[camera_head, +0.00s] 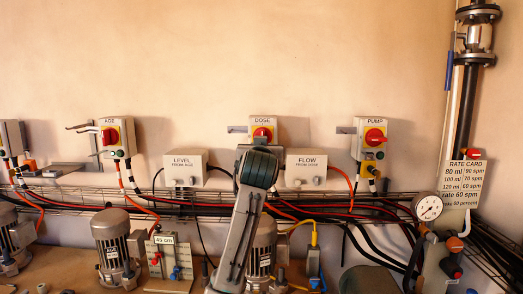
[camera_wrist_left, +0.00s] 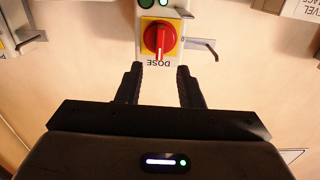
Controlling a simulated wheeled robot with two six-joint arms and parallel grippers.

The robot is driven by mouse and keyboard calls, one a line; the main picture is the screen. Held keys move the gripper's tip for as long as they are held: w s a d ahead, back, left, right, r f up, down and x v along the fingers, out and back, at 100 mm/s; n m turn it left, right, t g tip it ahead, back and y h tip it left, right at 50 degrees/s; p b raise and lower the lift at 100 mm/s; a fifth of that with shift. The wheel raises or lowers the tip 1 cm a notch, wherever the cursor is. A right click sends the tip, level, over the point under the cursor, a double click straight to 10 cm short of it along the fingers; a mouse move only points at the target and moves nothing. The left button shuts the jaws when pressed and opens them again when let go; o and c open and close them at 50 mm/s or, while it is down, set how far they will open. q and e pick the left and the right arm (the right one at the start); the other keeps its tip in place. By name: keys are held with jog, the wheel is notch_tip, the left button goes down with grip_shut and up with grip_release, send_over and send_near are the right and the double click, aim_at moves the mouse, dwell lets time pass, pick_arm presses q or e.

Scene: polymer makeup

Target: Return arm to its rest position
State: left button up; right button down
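One of my arms (camera_head: 238,245) rises from the bottom centre in the head view, its dark upper joint in front of the wall just below the DOSE box (camera_head: 263,128). No fingers show in that view. In the left wrist view my left gripper (camera_wrist_left: 157,72) is open, its two black fingers apart with nothing between them. The DOSE box's red knob on a yellow plate (camera_wrist_left: 159,38) appears upside down just beyond the fingertips. I see no contact, but the exact gap is hard to tell. My right gripper is not in view.
LEVEL (camera_head: 185,168) and FLOW (camera_head: 306,168) boxes flank the arm. A PUMP switch box (camera_head: 371,138) is to the right. A cable tray, motors (camera_head: 114,248), a gauge (camera_head: 428,207) and a rate card (camera_head: 464,184) crowd the lower area. The upper wall is clear.

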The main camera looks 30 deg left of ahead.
dwell(0.4)
